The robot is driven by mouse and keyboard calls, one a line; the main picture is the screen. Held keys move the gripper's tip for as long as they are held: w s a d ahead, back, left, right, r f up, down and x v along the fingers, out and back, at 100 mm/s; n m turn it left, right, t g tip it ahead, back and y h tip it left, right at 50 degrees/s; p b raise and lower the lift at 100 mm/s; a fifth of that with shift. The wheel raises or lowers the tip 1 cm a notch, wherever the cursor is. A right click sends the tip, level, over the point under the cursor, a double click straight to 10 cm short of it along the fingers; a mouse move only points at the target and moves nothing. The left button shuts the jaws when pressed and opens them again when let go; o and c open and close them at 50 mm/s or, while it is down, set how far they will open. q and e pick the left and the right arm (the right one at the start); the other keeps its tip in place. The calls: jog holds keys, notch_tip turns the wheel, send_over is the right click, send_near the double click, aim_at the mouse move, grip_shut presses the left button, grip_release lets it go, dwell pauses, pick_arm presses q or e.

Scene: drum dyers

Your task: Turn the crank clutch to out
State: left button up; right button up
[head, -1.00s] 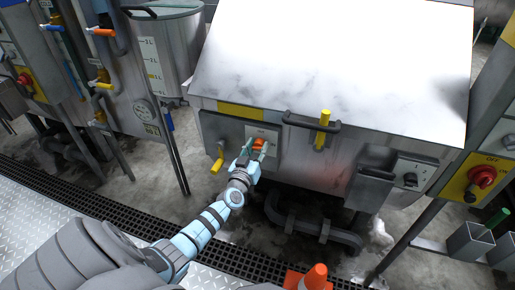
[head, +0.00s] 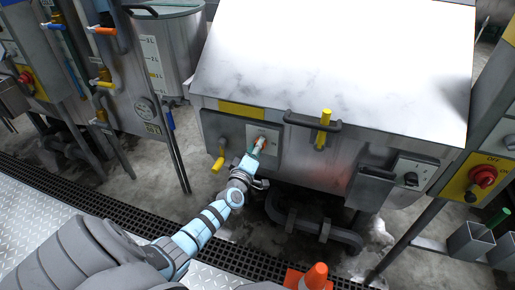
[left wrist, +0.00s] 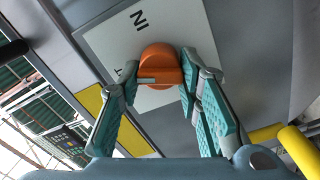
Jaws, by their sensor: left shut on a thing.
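The crank clutch is an orange knob (left wrist: 158,66) on a white label plate (left wrist: 98,48) on the dyer's front. In the head view the knob (head: 260,140) is small and partly covered by my gripper. The left wrist view shows "IN" on the plate above the knob and a "T" to its left; the rest of that word is hidden by a finger. A pale mark on the knob's lower part points left in that view, towards the "T". My left gripper (left wrist: 157,85) is shut on the knob, a teal finger at each side; it also shows in the head view (head: 254,153). My right gripper is out of view.
A dark pipe (head: 315,226) runs below. An orange cone (head: 316,277) stands on the floor.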

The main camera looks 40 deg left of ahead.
pick_arm(q)
jog(key=n, duration=0.5)
jog(key=shift+f, duration=0.2)
dwell(0.3)
jog(key=o, duration=1.1)
jog(key=shift+o, duration=0.2)
jog(key=shift+s, duration=0.1)
jog(key=v, duration=1.1)
jog(key=shift+s+d, duration=0.2)
jog(key=shift+s, duration=0.15)
